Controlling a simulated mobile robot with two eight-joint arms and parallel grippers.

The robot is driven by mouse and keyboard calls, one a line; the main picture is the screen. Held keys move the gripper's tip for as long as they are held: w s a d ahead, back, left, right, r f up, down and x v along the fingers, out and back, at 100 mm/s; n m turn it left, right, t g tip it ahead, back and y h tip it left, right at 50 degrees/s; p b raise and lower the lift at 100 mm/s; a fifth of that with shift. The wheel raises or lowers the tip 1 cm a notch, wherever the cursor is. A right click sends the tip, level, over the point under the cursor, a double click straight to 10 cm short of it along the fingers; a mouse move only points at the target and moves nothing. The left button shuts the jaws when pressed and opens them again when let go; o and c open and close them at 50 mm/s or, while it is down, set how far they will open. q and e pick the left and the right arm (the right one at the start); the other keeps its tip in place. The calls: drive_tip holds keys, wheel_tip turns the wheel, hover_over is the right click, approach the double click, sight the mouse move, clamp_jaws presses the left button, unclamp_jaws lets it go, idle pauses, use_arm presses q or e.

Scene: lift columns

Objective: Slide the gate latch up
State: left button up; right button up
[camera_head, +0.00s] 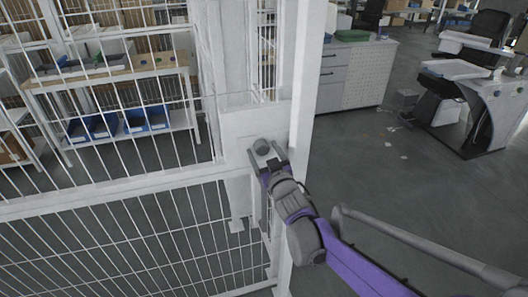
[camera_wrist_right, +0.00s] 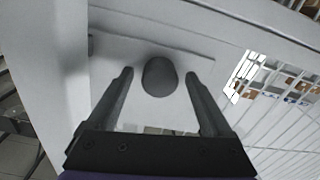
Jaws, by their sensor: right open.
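The gate latch shows as a round dark grey knob (camera_head: 262,147) on a white plate (camera_head: 238,122) fixed at the gate's edge by the white post. The knob also shows in the right wrist view (camera_wrist_right: 159,77), near the middle. My right gripper (camera_head: 267,160) is at the plate with its fingers pointing at it. In the right wrist view the gripper (camera_wrist_right: 160,76) is open, with one finger on each side of the knob and a visible gap on both sides. My left gripper is not in view.
The white wire gate (camera_head: 110,185) stretches to the left, with shelves holding blue bins (camera_head: 146,119) behind it. A white post (camera_head: 307,100) stands just right of the plate. A grey cabinet (camera_head: 350,75) and open floor lie to the right.

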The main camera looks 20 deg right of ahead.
sight(260, 136)
clamp_jaws()
idle(0.4)
wheel_tip(260, 136, up, 4)
drive_tip(key=shift+w+f+p, duration=0.1)
drive_tip(key=shift+f+p, duration=0.05)
drive_tip(key=shift+p, duration=0.55)
unclamp_jaws()
drive_tip(key=shift+f, duration=0.1)
